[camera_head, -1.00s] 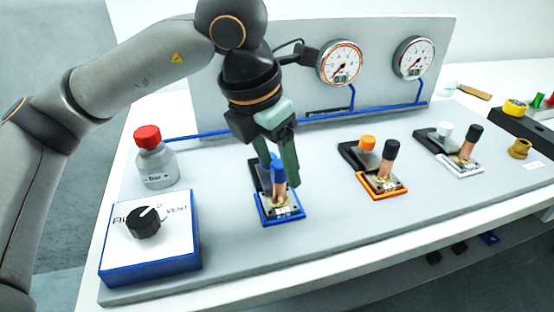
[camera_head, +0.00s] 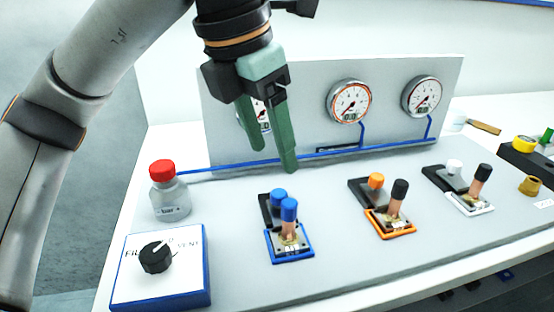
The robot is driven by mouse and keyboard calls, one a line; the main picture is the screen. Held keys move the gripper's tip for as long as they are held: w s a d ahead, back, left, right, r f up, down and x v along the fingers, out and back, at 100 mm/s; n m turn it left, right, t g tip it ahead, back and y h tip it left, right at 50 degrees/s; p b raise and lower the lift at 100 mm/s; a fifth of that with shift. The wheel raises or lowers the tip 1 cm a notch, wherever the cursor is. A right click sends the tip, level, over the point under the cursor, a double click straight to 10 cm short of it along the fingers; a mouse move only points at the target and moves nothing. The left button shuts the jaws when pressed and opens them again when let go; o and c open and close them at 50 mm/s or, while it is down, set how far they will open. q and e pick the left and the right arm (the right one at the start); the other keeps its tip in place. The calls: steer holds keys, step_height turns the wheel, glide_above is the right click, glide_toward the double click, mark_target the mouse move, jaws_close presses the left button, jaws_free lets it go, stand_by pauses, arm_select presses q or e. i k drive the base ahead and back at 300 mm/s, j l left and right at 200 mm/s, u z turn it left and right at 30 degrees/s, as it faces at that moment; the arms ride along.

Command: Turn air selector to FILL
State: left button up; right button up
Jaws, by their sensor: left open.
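The air selector is a black knob (camera_head: 156,257) on a white-topped box with blue sides (camera_head: 208,275) at the front left of the board. Its white pointer mark points up and right, near the "0" between the partly hidden FILL word at left and VENT at right. My left gripper (camera_head: 274,160) has green fingers, is open and empty, and hangs above the board behind the blue valve (camera_head: 289,212). It is up and to the right of the knob, apart from it. My right gripper is not in view.
A red-capped bottle (camera_head: 170,188) stands just behind the selector box. Orange (camera_head: 390,208) and white (camera_head: 466,190) valve units stand to the right. An upright panel with gauges (camera_head: 349,102) and a blue pipe (camera_head: 330,154) are behind. The board in front of the valves is clear.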

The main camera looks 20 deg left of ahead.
mark_target(155, 257)
steer(key=k+l, duration=0.85)
